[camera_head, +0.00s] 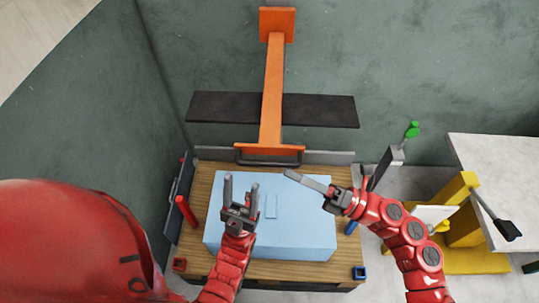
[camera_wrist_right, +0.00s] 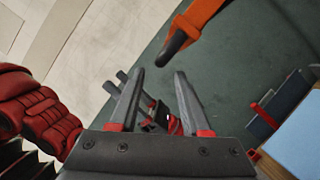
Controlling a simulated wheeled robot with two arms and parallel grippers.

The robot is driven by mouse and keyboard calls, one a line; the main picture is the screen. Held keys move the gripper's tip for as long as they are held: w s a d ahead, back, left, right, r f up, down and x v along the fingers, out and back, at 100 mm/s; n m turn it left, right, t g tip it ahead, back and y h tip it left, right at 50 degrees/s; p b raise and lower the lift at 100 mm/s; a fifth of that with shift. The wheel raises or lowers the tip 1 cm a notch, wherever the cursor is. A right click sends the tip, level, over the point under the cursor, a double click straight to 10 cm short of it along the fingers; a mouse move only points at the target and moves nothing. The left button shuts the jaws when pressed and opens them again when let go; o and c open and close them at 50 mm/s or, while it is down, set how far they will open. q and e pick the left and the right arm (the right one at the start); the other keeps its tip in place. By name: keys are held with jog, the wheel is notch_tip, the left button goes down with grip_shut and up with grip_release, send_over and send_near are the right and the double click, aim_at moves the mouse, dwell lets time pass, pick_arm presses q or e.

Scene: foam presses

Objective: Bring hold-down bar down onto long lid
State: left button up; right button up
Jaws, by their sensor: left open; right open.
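The hold-down bar is an orange arm (camera_head: 272,90) on the back wall, with a wide dark crosspiece (camera_head: 220,107) and a dark handle (camera_head: 268,161) at its near end. It is raised above the light blue long lid (camera_head: 285,238), which lies on the wooden bench top. My left gripper (camera_head: 241,181) is open and empty over the lid's left part. My right gripper (camera_head: 308,183) is open and empty over the lid's right back part. In the right wrist view, the orange arm (camera_wrist_right: 205,18) and its dark end are beyond the open fingers (camera_wrist_right: 158,95), apart from them.
A red post (camera_head: 186,212) stands left of the lid and a blue post (camera_head: 351,226) right of it. Small red (camera_head: 179,264) and blue (camera_head: 359,273) square sockets sit at the front corners. A yellow press (camera_head: 465,215) and a white table (camera_head: 500,165) stand at right.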

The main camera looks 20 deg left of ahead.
aim_at(268, 162)
jog(key=p+x, duration=0.1)
jog(key=x, duration=0.4)
jog(key=shift+s+a+r+p, duration=0.1)
jog(key=shift+a+r+p, duration=0.1)
jog(key=shift+p, duration=0.15)
jog(key=shift+a, duration=0.7)
jog(key=shift+c, duration=0.3)
grip_shut()
